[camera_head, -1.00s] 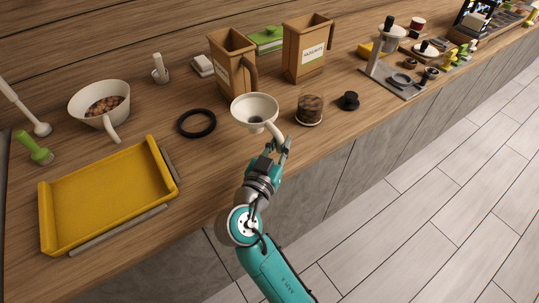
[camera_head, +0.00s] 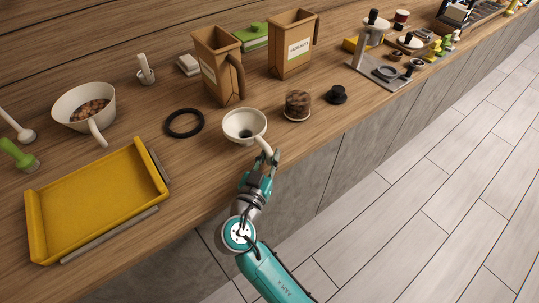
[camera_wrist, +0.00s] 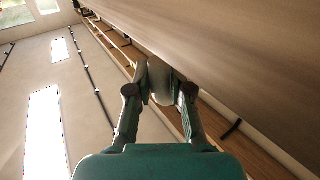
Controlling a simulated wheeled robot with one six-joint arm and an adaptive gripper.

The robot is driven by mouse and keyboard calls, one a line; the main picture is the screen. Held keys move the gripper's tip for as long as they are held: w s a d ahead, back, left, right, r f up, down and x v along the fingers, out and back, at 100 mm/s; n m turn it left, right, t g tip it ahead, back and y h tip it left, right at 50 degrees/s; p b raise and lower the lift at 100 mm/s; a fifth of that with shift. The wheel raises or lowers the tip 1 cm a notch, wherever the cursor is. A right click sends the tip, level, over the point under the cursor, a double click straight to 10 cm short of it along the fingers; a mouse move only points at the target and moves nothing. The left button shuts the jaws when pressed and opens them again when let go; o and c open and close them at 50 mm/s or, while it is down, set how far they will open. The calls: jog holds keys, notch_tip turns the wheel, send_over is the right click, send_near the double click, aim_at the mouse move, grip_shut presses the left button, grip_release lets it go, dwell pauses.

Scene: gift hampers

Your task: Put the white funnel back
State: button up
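The white funnel (camera_head: 235,132) is a wide round cone with a handle, near the front edge of the wooden counter in the head view. It is left of the brown-filled glass jar and right of the black ring. My gripper (camera_head: 268,160) is at the counter's front edge, shut on the end of the funnel's handle. In the wrist view, a pale piece of the funnel (camera_wrist: 161,86) sits between my two fingers (camera_wrist: 160,95). The funnel looks roughly level and close to the counter; I cannot tell whether it touches it.
Behind the funnel stand two brown cardboard containers (camera_head: 212,73) (camera_head: 290,52). The glass jar (camera_head: 298,107) and a black knob-like piece (camera_head: 336,95) stand to the right. The black ring (camera_head: 170,132), yellow tray (camera_head: 100,205) and white bowl (camera_head: 64,112) are left. Bare counter lies between tray and funnel.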

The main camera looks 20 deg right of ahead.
jog(key=shift+o, duration=1.1)
jog(key=shift+r, duration=0.2)
jog(key=v, duration=1.2)
jog(key=shift+a, duration=0.1)
